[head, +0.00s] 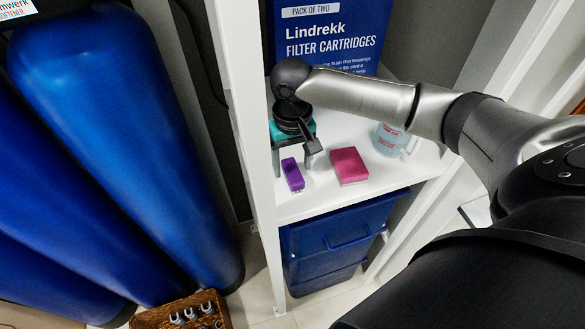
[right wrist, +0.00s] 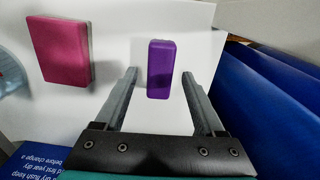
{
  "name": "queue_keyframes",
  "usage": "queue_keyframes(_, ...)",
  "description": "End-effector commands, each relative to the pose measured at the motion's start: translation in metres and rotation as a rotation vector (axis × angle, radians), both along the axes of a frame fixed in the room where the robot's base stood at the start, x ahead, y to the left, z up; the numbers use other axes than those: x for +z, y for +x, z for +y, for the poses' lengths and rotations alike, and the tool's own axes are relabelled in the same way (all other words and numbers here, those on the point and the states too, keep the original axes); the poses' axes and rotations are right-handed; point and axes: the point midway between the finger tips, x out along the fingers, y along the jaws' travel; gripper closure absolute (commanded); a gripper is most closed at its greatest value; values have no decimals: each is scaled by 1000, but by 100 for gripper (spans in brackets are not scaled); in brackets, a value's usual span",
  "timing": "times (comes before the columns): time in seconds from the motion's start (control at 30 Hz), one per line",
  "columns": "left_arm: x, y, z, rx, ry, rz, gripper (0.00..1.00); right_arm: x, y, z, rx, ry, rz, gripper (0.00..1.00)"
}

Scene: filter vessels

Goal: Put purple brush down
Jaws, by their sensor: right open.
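The purple brush (head: 292,174) is a small block resting on the white shelf, near its front edge. My right gripper (head: 294,157) is open just behind it. In the right wrist view the brush (right wrist: 161,68) lies centred ahead of the right gripper (right wrist: 159,75), with a gap to each finger. Its near end reaches about level with the fingertips, and neither finger touches it. My left gripper is not in view.
A pink block (head: 349,165) lies on the shelf (head: 325,198) right of the brush. A clear container (head: 389,138) and a blue filter cartridge box (head: 335,45) stand farther back. White uprights flank the shelf. Below is a blue bin (head: 325,240); blue tanks (head: 125,130) stand left.

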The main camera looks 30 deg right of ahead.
Motion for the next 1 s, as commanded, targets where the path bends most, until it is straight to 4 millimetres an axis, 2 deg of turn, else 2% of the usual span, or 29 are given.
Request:
queue_keyframes(0.03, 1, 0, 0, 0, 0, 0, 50, 13, 1, 0, 1, 1, -4, 29)
queue_keyframes(0.2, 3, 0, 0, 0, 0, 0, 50, 51, 1, 0, 1, 1, -4, 29)
queue_keyframes(0.43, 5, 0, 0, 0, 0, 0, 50, 88, 1, 0, 0, 1, -2, 29)
queue_keyframes(0.6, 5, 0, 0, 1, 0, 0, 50, 97, 0, 0, 1, 1, 1, 29)
queue_keyframes(1.0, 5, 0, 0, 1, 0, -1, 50, 98, 0, 0, 1, 1, 1, 29)
